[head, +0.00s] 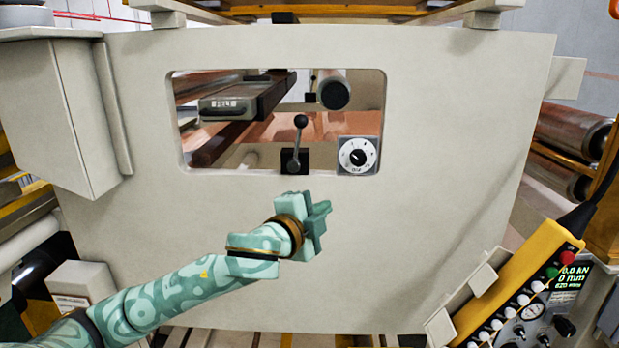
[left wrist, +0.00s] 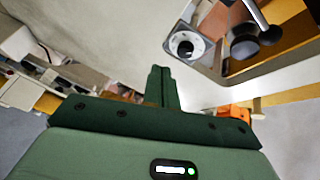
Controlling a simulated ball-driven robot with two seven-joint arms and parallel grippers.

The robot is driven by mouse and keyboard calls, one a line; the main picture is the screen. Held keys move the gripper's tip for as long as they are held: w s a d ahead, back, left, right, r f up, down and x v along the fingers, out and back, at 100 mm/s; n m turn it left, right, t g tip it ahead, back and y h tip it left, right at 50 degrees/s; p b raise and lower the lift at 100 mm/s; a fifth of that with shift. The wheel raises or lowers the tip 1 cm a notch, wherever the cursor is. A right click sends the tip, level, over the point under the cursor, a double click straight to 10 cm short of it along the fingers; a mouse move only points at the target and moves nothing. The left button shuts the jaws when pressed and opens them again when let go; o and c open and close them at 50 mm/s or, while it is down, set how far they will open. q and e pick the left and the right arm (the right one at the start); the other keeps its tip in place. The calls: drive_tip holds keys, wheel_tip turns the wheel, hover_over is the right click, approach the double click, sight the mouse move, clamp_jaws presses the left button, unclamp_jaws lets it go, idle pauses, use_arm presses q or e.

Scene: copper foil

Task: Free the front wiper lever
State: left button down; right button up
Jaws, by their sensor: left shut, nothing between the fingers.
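The front wiper lever (head: 299,139) is a metal rod with a black ball knob. It stands nearly upright from a black block (head: 295,161) at the lower edge of the panel window. My left gripper (head: 318,217) is below that window, in front of the plain panel, apart from the lever. Its fingers are shut and empty; they also show together in the left wrist view (left wrist: 162,88). In that view dark round knobs and a rod (left wrist: 245,45) show in the window at upper right; I cannot tell which is the front lever. My right gripper is not in view.
A white dial (head: 359,156) sits right of the lever in the window's corner. A second, smaller lever (head: 312,86) stands farther back, beside a dark roller end (head: 334,93). The window rim (head: 383,120) surrounds them. A yellow control box (head: 520,283) is at lower right.

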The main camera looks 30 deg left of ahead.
use_arm(q)
drive_tip(key=m+t, duration=0.1)
drive_tip(key=t, duration=0.1)
approach(307, 123)
drive_tip(key=d+r, duration=0.1)
drive_tip(key=d, duration=0.4)
drive_tip(key=w+r+p, duration=0.1)
drive_tip(key=w+p, duration=0.3)
drive_tip(key=w, duration=0.6)
drive_tip(key=a, duration=0.1)
drive_tip(key=s+a, duration=0.1)
drive_tip(key=a+p, duration=0.1)
drive_tip(key=a, duration=0.1)
drive_tip(key=shift+s+f, duration=0.3)
drive_tip(key=shift+f, duration=0.05)
drive_tip(key=shift+w+d, duration=0.1)
drive_tip(key=shift+w, duration=0.1)
drive_tip(key=shift+f, duration=0.1)
